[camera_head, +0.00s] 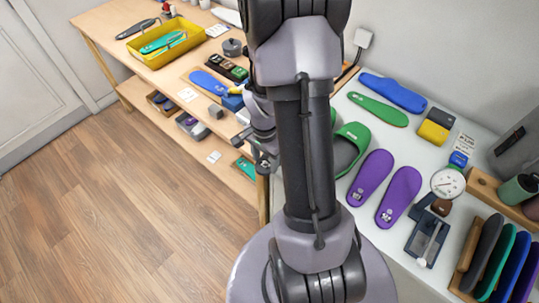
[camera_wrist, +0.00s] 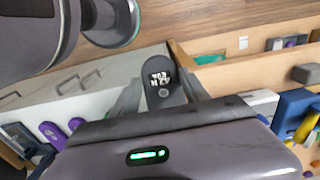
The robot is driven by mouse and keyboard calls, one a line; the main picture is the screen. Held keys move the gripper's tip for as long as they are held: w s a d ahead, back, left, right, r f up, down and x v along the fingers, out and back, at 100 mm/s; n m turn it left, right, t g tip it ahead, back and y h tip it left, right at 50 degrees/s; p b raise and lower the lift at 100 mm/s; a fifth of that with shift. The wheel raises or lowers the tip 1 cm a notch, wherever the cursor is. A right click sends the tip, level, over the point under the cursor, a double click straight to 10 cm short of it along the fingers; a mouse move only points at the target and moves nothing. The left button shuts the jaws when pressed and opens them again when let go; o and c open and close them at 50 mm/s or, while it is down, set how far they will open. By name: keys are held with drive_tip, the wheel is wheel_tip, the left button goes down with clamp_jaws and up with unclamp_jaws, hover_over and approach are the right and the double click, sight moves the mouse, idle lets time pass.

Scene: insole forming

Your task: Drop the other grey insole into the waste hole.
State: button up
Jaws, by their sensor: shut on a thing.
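In the wrist view, my gripper (camera_wrist: 164,92) is shut on a dark grey insole (camera_wrist: 164,78) with white printing and a round mark. The insole's rounded end sticks out from between the fingers; the rest is hidden by the gripper body. The insole is held near the edges of the benches, with the wood floor beyond it. I cannot make out the waste hole in either view.
The right bench bears two purple insoles (camera_head: 371,177), a green insole (camera_head: 378,109), a blue insole (camera_head: 393,92), a dial gauge (camera_head: 448,183) and a rack of insoles (camera_head: 458,282). The left bench holds a yellow tray (camera_head: 185,55). The wood floor (camera_head: 120,210) is clear.

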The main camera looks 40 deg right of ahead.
drive_tip(key=shift+a+r+p, duration=0.2)
drive_tip(key=shift+r+p, duration=0.55)
drive_tip(key=shift+r, duration=0.5)
drive_tip(key=shift+a+r+p, duration=0.2)
drive_tip(key=shift+r+p, duration=0.55)
drive_tip(key=shift+r, duration=0.5)
drive_tip(key=w+a+f+n+b, duration=0.4)
drive_tip(key=w+a+n+b, duration=0.2)
drive_tip(key=a+n+b, duration=0.1)
drive_tip(key=shift+a+f+n, duration=0.35)
drive_tip(key=shift+a+n, duration=0.1)
drive_tip(key=shift+n, duration=0.15)
drive_tip(key=w+a+n+b, duration=0.1)
drive_tip(key=a+n, duration=0.1)
drive_tip(key=a, duration=0.1)
drive_tip(key=w+a+f+n+b, duration=0.1)
drive_tip(key=a+n+b, duration=0.1)
drive_tip(key=a+n, duration=0.1)
drive_tip(key=w+a+f+n+b, duration=0.1)
drive_tip(key=a+n+b, duration=0.1)
drive_tip(key=a+n, duration=0.1)
drive_tip(key=shift+w+a+f, duration=0.15)
drive_tip(key=shift+w+a, duration=0.05)
drive_tip(key=shift+a, duration=0.2)
drive_tip(key=shift+a+n, duration=0.25)
drive_tip(key=shift+n, duration=0.15)
